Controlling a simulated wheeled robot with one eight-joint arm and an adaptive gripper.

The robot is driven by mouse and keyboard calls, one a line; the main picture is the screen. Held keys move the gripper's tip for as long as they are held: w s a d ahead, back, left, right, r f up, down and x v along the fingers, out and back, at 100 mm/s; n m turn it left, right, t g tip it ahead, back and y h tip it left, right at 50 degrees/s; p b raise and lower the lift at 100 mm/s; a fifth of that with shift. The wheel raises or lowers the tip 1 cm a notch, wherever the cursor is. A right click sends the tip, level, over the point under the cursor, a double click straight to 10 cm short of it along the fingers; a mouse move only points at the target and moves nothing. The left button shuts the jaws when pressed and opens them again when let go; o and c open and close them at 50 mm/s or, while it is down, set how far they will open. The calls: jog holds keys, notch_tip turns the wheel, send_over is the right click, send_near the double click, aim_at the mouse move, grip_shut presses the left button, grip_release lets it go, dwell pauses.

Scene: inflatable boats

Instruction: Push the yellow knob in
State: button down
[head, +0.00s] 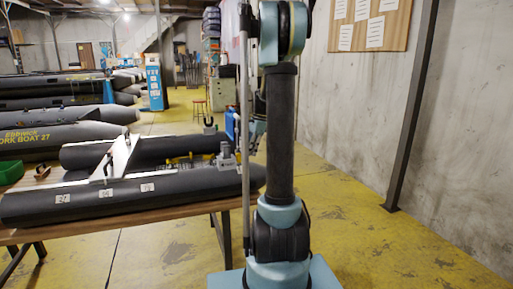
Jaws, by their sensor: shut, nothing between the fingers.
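A dark grey inflatable boat (130,202) lies on a wooden table (150,212) to the left of my arm. Small yellow parts (188,160) show between its two tubes, but they are too small to tell whether one is the yellow knob. A grey fitting (226,158) stands on the near tube close to my arm, and another dark fitting is on the far tube. My arm rises in the right middle of the head view and covers the area behind it. I cannot make out my gripper's fingers; they seem hidden behind the arm.
A pale upright board (124,155) crosses the boat. A green bin (10,172) sits at the left edge. More boats (60,135) are stacked at the back left. A concrete wall (440,140) and dark post stand right. The yellow floor at right is clear.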

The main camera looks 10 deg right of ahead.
jog(key=shift+s+a, duration=0.1)
jog(key=shift+a, duration=0.85)
jog(key=shift+a, duration=0.65)
